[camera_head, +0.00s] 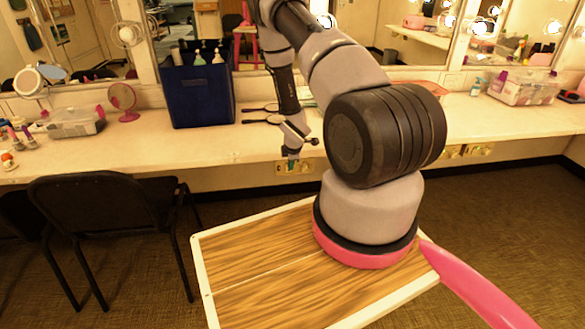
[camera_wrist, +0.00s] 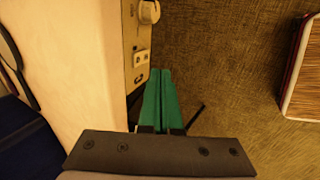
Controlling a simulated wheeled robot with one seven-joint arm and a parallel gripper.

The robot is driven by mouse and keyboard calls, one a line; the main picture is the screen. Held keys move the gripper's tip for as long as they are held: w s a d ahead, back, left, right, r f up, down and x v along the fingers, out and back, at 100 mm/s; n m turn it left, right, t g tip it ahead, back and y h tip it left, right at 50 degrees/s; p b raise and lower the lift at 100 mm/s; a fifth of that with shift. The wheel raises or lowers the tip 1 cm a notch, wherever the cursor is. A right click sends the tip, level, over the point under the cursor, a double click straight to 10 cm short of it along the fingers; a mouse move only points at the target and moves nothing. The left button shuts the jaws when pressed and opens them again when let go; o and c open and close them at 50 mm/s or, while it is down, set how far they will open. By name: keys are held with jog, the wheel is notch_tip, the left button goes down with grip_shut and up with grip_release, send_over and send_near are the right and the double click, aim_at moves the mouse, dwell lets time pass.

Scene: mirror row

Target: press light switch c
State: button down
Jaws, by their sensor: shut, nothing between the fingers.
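A yellowish wall plate (camera_head: 282,168) is set in the wall below the counter edge, partly behind my gripper (camera_head: 292,166). In the wrist view a metal plate (camera_wrist: 138,40) carries a round pale knob (camera_wrist: 149,11) and, nearer the fingers, an outlet-like fitting (camera_wrist: 141,58). My gripper's green fingers (camera_wrist: 160,72) are shut together and empty. Their tips appear just right of the plate's near end; I cannot tell whether they touch it. No letters are readable, so I cannot tell which fitting is switch c.
The counter (camera_head: 215,146) runs above the plate and holds a dark blue bin (camera_head: 200,98) and hand mirrors. A black chair (camera_head: 105,205) stands at left. Another wall plate (camera_head: 466,151) is under the counter at right. Carpet is open below the gripper.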

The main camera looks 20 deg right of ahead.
notch_tip(320, 180, up, 9)
jog(key=s, duration=0.1)
jog(key=shift+s+a, duration=0.2)
jog(key=shift+s, duration=0.05)
dwell(0.5)
